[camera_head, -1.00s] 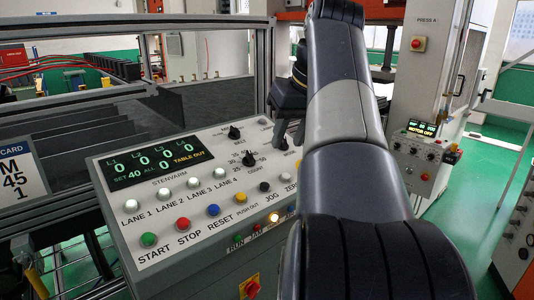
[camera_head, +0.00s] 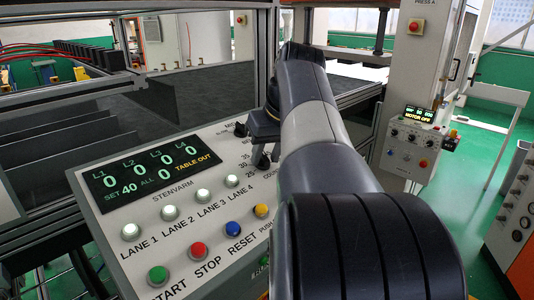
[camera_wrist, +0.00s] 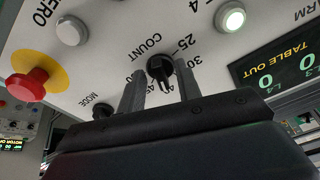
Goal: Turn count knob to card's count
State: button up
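The black count knob (camera_wrist: 160,68) shows in the wrist view under the word COUNT, with numbers around it, some hidden by the fingers. My gripper (camera_wrist: 159,78) is open, one finger on each side of the knob, with visible gaps; I cannot tell its height over the panel. In the head view my gripper (camera_head: 262,150) is over the right part of the panel, and my arm hides much of the dial. The display (camera_head: 150,172) reads SET 40, zeros for the lanes, and TABLE OUT. The card's face is not readable now; earlier it showed M, 45, 1.
The wrist view shows a red mushroom button (camera_wrist: 28,86) on yellow, a white button (camera_wrist: 71,31) and a mode knob (camera_wrist: 103,111) near the fingers. Lane buttons and coloured buttons (camera_head: 198,250) line the panel's front. A metal frame post (camera_head: 270,50) stands behind.

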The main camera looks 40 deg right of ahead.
jog(key=shift+c, duration=0.5)
grip_shut()
jog(key=shift+m+p, duration=0.3)
jog(key=shift+m, duration=0.1)
jog(key=m+p, duration=0.1)
jog(key=m, duration=0.1)
jog(key=shift+a+r+m+p, duration=0.1)
jog(key=shift+r+m+p, duration=0.05)
jog(key=shift+m+p, duration=0.25)
jog(key=shift+w+m+h+p, duration=0.15)
jog(key=shift+m+h+p, duration=0.25)
jog(key=shift+m+p, duration=1.25)
jog(key=shift+m+b, duration=0.5)
jog(key=shift+m, duration=0.15)
jog(key=shift+o, duration=0.5)
grip_release()
